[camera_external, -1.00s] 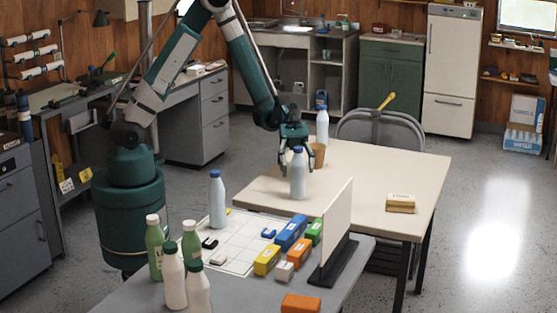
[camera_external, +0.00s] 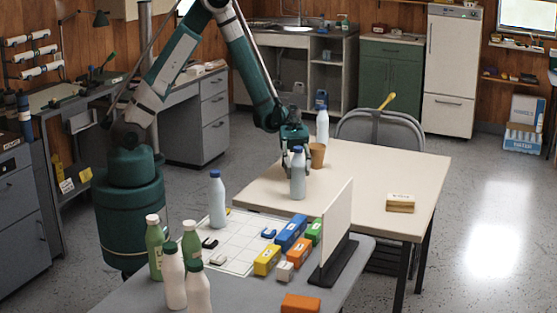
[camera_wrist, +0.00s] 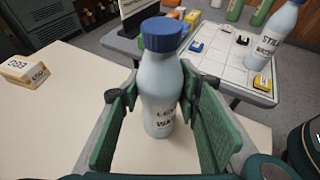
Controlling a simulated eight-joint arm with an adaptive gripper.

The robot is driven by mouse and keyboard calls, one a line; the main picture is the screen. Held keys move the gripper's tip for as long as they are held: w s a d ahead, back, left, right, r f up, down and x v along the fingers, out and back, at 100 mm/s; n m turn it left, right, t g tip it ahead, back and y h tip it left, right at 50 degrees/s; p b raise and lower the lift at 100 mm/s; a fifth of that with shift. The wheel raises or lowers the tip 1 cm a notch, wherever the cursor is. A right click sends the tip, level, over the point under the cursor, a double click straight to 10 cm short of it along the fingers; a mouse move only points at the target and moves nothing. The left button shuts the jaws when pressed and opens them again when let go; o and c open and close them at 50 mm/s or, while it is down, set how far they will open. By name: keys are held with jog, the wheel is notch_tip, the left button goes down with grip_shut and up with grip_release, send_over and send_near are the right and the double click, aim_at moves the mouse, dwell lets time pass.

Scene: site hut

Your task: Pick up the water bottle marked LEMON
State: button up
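The pale blue water bottle (camera_external: 298,178) with a blue cap stands upright on the cream table (camera_external: 370,190), near its left front. In the wrist view this bottle (camera_wrist: 160,88) shows partly visible lettering that starts "LE" above "WA", in line with LEMON WATER. My gripper (camera_external: 296,160) is at the bottle. In the wrist view its two green finger pads (camera_wrist: 160,115) stand on either side of the bottle's body. The fingers look open, with a strip of table showing between the left pad and the bottle. Firm contact cannot be seen.
A similar bottle (camera_wrist: 272,38) marked STILL stands on the grey table; another bottle (camera_external: 322,127) with unreadable marking stands behind my gripper beside a brown cup (camera_external: 317,155). A white upright panel (camera_external: 338,222) stands near the front. A labelled box (camera_external: 401,203) lies at right.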

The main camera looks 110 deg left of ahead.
grip_shut()
